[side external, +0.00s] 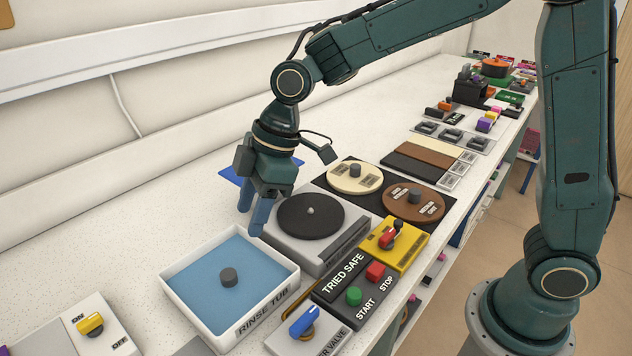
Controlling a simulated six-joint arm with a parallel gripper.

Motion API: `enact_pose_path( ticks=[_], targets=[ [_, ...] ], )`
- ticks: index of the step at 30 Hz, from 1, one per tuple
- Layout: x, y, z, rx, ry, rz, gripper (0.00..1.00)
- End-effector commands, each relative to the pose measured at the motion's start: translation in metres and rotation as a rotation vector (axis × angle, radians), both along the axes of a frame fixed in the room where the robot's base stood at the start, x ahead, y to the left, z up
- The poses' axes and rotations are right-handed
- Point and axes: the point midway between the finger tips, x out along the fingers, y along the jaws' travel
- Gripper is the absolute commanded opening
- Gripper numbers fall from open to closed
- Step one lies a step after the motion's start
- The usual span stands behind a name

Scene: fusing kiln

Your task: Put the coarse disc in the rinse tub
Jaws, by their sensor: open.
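The rinse tub (272,306), a white square tub with a blue fill, stands at the front left. A dark grey knob (228,277) sticks up from the middle of the blue; whether a disc lies under it is hidden. A cream disc (354,177) and a brown disc (412,203), each with a grey knob, lie on a black mat right of the machine. Their labels are too small to read, so I cannot tell which is coarse. My gripper (252,222) is open and empty, pointing down between the tub's back edge and the machine.
A grey machine with a black round plate (310,214) stands close right of my gripper. A yellow base with a red switch (393,238), a start/stop box (354,284) and a blue-handled valve (304,324) line the front edge. Free white counter lies behind the tub.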

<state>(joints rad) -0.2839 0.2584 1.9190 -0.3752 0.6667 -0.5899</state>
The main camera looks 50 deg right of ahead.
Motion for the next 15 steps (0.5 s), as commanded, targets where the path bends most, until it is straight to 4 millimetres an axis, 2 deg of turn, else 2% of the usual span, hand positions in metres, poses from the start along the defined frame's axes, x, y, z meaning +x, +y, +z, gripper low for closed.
enact_pose_path(
  ticks=[8, 15],
  targets=[
    [-0.025, -0.041, 0.034, -0.013, -0.017, -0.171, 0.47],
    [-0.065, -0.088, 0.064, -0.019, -0.036, -0.396, 0.47]
  ],
)
